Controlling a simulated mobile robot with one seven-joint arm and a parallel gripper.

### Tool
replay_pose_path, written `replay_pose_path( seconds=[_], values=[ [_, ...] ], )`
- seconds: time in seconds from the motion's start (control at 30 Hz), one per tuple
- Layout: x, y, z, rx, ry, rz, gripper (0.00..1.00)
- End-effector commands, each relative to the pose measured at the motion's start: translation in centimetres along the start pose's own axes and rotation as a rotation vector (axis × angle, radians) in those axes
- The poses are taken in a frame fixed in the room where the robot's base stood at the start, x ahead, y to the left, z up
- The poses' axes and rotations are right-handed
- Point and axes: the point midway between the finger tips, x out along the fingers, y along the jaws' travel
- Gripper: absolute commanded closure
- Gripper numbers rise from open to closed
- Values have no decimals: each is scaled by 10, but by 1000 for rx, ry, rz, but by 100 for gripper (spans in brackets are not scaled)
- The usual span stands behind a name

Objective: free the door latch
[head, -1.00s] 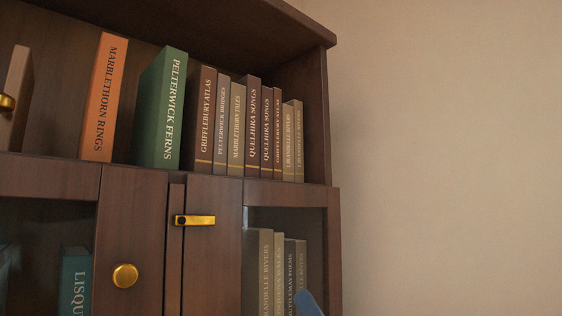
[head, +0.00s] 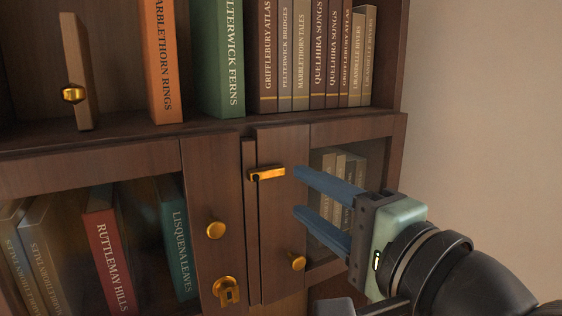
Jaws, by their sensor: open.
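The brass door latch (head: 268,173) is a short bar lying roughly level across the edge of the right cabinet door (head: 279,215). Its left end sits on the narrow strip between the two doors. My gripper (head: 298,192) comes in from the right, with two blue fingers spread apart and nothing between them. The upper fingertip is just right of the latch's free end in the picture; I cannot tell the gap in depth. The right door has a round brass knob (head: 298,262) below the fingers. My fingers cover part of the door's glass.
The left door (head: 205,185) has a brass knob (head: 216,230) and a brass lock-like fitting (head: 227,291). Books stand on the open shelf (head: 130,132) above and behind the glass. A thin wooden piece with a brass knob (head: 73,95) stands upper left. Bare wall (head: 485,130) is right.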

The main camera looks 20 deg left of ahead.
Motion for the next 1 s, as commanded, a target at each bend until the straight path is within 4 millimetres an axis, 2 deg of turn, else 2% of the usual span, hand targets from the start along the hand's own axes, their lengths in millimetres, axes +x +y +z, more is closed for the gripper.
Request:
replay_pose_path(
  seconds=[0.1, 0.3, 0.5, 0.77, 0.87, 1.0],
  values=[
    [26, -3, 1, 2, -4, 3, 52],
    [58, -3, 0, 1, -2, 1, 52],
    [71, -1, 0, -1, 1, 0, 52],
    [72, 0, 0, -2, 2, 0, 52],
    [72, 0, 0, -2, 2, 0, 67],
    [72, 0, 0, -2, 2, 0, 92]
  ],
)
